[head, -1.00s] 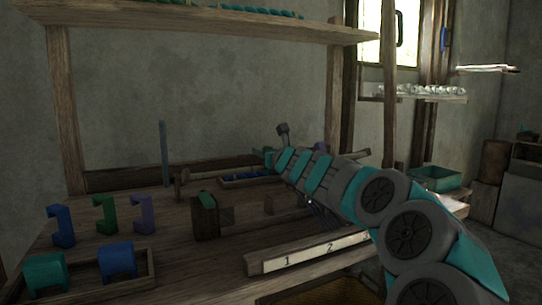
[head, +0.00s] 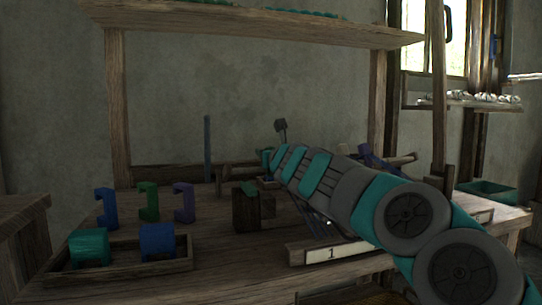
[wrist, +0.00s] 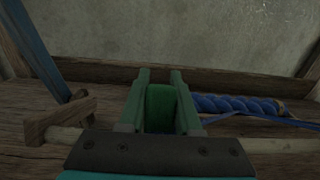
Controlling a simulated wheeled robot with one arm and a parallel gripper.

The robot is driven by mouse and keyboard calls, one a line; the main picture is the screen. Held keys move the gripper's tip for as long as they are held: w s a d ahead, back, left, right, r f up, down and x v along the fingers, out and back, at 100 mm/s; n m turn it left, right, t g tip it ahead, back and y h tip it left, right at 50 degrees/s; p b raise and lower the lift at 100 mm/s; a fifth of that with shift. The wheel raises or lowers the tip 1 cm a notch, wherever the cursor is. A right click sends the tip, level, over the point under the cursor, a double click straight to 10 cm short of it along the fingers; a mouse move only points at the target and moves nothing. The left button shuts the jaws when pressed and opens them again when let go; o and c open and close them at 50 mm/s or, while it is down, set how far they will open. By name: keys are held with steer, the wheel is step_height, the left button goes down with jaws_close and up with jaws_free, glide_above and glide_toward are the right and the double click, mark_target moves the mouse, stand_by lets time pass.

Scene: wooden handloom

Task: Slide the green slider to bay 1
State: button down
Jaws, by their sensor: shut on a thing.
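In the wrist view, a green piece (wrist: 160,108), seemingly the green slider, sits between the two fingers of my gripper (wrist: 160,90), which is shut on it. Only its near face shows, and its lower part is hidden by my gripper's body. In the head view, my gripper (head: 266,157) is at the back of the wooden bench, behind the dark wooden block; the held piece cannot be made out there. The number rail (head: 300,255) shows a "1" label (head: 331,253); my arm covers the labels to its right.
Blue (head: 106,208), green (head: 148,202) and purple (head: 184,202) hooks stand at left, behind a tray (head: 120,276) with teal and blue pieces. A dark block (head: 246,212) stands mid-bench. The wrist view shows a blue post (wrist: 35,50), wooden peg (wrist: 60,120) and blue cord roll (wrist: 235,105).

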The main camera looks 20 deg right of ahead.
steer(key=c, duration=0.6)
jaws_free()
steer(key=s+b, duration=0.1)
steer(key=s, duration=0.6)
steer(key=shift+s+d+b, duration=0.15)
steer(key=shift+s+b, duration=0.2)
steer(key=shift+s, duration=0.05)
